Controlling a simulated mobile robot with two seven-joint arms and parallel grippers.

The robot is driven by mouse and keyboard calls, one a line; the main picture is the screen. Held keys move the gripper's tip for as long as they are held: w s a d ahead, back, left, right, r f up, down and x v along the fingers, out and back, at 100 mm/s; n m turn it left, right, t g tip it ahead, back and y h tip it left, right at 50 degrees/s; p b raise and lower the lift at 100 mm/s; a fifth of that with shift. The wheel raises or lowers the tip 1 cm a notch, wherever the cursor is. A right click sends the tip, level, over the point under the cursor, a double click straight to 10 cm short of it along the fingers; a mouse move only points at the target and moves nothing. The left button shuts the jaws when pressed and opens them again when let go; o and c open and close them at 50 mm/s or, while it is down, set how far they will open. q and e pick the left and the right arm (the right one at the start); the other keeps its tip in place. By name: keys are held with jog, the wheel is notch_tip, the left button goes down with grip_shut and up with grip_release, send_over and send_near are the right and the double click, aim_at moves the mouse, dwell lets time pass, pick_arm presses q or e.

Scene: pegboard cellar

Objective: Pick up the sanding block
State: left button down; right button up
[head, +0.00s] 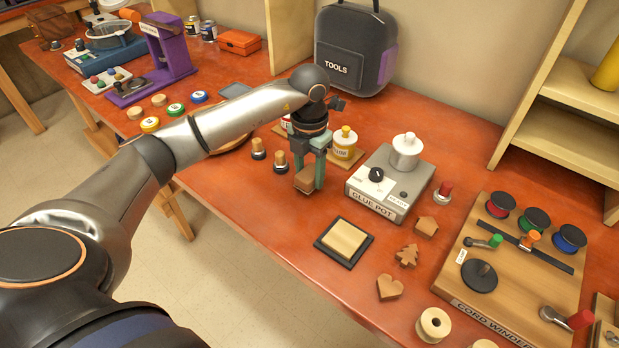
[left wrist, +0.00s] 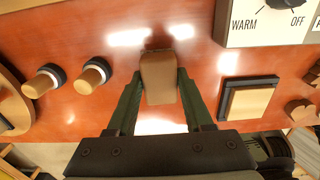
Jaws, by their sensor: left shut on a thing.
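The sanding block, a brown block with a rounded top (head: 307,181), is between the green fingers of my left gripper (head: 310,174). It also shows in the left wrist view (left wrist: 158,76), with a finger pressed against each side. My left gripper is shut on it and points down over the orange-red table (head: 255,202). I cannot tell whether the block's underside touches the table. My right gripper is not in view.
Two stamp-like knobs (head: 280,161) stand left of the gripper, and a yellow-capped bottle (head: 345,146) is close behind it. The glue pot unit (head: 372,205) is to the right. A dark-framed tan pad (head: 344,239) lies in front. Wooden shapes (head: 389,288) and the cord winder (head: 520,275) are farther right.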

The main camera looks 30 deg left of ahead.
pick_arm(q)
jog(key=s+d+r, duration=0.9)
jog(key=s+r, duration=0.1)
jog(key=r, duration=0.1)
jog(key=shift+s+d+r, duration=0.15)
jog(key=shift+d, duration=0.1)
jog(key=c, duration=0.8)
grip_release()
jog(key=c, duration=0.7)
jog(key=shift+a, duration=0.1)
